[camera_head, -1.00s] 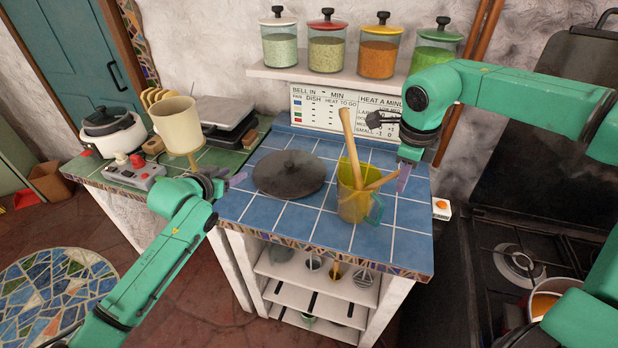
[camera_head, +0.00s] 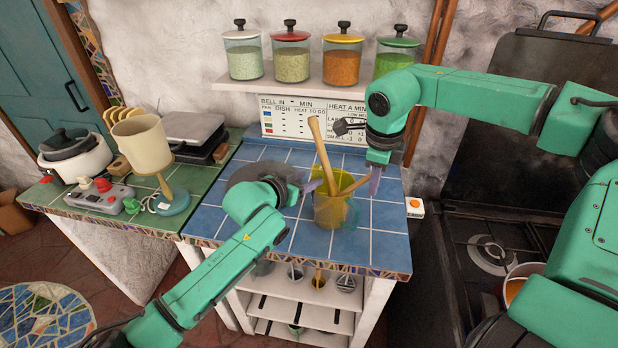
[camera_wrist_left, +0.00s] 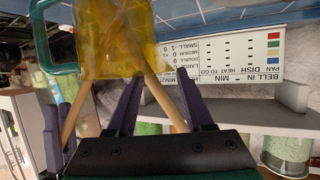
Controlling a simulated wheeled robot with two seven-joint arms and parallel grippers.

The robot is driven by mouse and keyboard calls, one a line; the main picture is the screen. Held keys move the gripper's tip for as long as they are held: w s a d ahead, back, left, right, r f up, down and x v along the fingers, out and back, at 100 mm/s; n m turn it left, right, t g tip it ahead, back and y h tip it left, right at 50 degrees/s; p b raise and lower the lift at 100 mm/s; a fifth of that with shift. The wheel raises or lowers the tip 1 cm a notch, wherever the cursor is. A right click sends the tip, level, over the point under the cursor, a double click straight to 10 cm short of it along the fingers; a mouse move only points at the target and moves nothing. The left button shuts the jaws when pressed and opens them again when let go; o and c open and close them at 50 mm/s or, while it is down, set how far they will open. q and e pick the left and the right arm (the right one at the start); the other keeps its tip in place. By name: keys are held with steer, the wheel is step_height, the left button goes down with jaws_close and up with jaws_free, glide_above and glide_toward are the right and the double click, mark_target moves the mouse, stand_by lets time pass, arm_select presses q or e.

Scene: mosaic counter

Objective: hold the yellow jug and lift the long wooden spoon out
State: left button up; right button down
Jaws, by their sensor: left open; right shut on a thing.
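The yellow see-through jug (camera_head: 328,212) stands on the blue tiles, its green handle to the right. A long wooden spoon (camera_head: 321,150) rises steeply from it. A second wooden spoon (camera_head: 352,187) leans right over the rim. My right gripper (camera_head: 375,182) is shut at the end of the leaning spoon, right of the jug. My left gripper (camera_head: 310,187) is open, close to the jug's left side; contact is unclear. In the left wrist view, the jug (camera_wrist_left: 118,40) is upside down at the top, and one spoon (camera_wrist_left: 165,92) shows between my left fingers (camera_wrist_left: 160,90).
A dark pan lid (camera_head: 245,172) lies behind my left gripper, partly hidden. A shelf (camera_head: 300,90) with lidded jars hangs above. A cream cup-shaped thing (camera_head: 142,143) stands on the green counter at left. A stove (camera_head: 490,255) is at right. Tiles in front of the jug are clear.

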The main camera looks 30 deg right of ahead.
arm_select(q)
steer(key=shift+x, duration=1.05)
steer(key=shift+a, duration=0.1)
jaws_close()
steer(key=shift+a+f, duration=0.15)
steer(key=shift+f, duration=0.2)
steer(key=shift+c, duration=0.4)
jaws_free()
steer(key=shift+r, duration=0.1)
steer(key=shift+r, duration=0.25)
